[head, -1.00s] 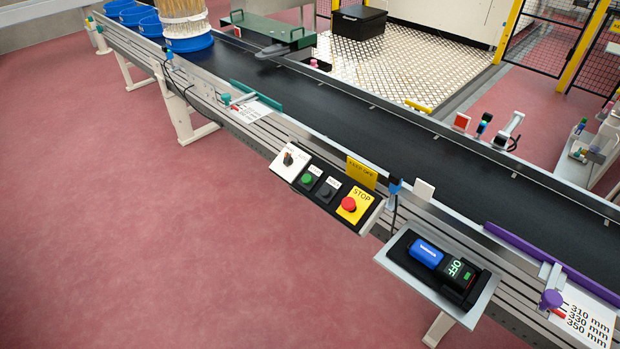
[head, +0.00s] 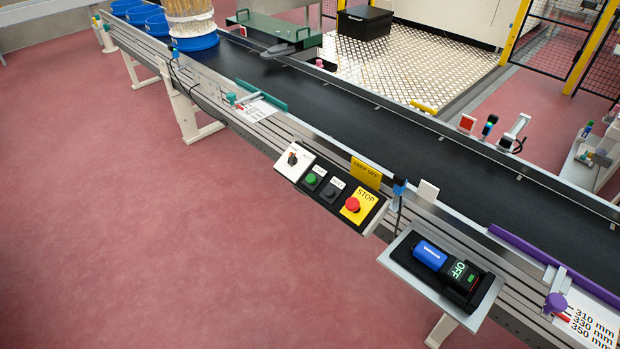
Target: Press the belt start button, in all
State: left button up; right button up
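The control panel (head: 327,197) is fixed to the near side of the conveyor. It carries a white plate with a rotary knob (head: 292,158), a green button (head: 312,179), a black button (head: 331,189) and a red STOP button (head: 352,204) on a yellow plate. The small labels by the green and black buttons are too small to read. The green button is uncovered, and nothing touches it. The black conveyor belt (head: 400,150) runs from the upper left to the lower right. Neither of my grippers is in view.
Blue tubs stand at the belt's far end, the nearest (head: 196,44) holding wheat stalks. A tray (head: 408,272) right of the panel holds a blue and black device (head: 450,270) reading OFF. A yellow KEEP OFF sign (head: 366,172) stands behind the panel. The red floor in front is clear.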

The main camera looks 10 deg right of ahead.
aim_at(311, 178)
jog(key=i+j+z, duration=0.15)
jog(key=z, duration=0.3)
jog(key=i+j+z, duration=0.15)
jog(key=j+z, duration=0.25)
jog(key=i+j, duration=0.15)
jog(key=j, duration=0.25)
jog(key=i+j+z, duration=0.15)
jog(key=j, duration=0.25)
jog(key=i+j, duration=0.1)
jog(key=j, duration=0.35)
jog(key=i+j+z, duration=0.15)
jog(key=j, duration=0.7)
